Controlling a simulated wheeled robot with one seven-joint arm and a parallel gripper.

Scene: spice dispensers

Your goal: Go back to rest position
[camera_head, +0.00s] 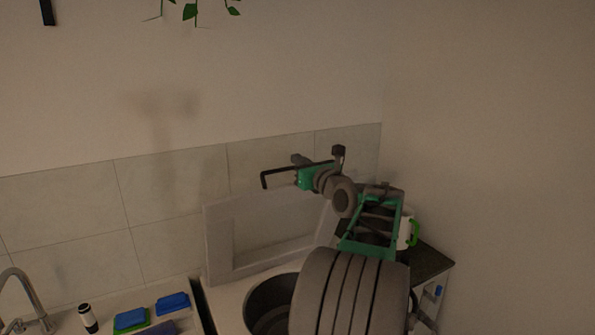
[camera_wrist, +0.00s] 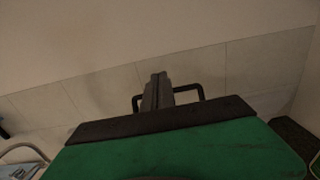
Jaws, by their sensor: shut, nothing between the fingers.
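My gripper (camera_wrist: 158,76) shows in the wrist view with its two dark fingers together and nothing between them. It points toward the tiled wall. In the head view my gripper (camera_head: 299,160) is raised above the counter at the right, in front of the tiles, at the end of my bent arm. A thin black bracket shows beside it in both views; I cannot tell how it is attached. Nothing is held. My arm hides part of the counter and of the things behind it.
A dark round basin or pot (camera_head: 262,303) lies below my arm, with a pale upright panel (camera_head: 265,235) behind. A green-handled white mug (camera_head: 405,235) stands right. A tap (camera_head: 25,290), a black-capped shaker (camera_head: 88,318) and blue sponges (camera_head: 172,303) are left. Air left of my arm is free.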

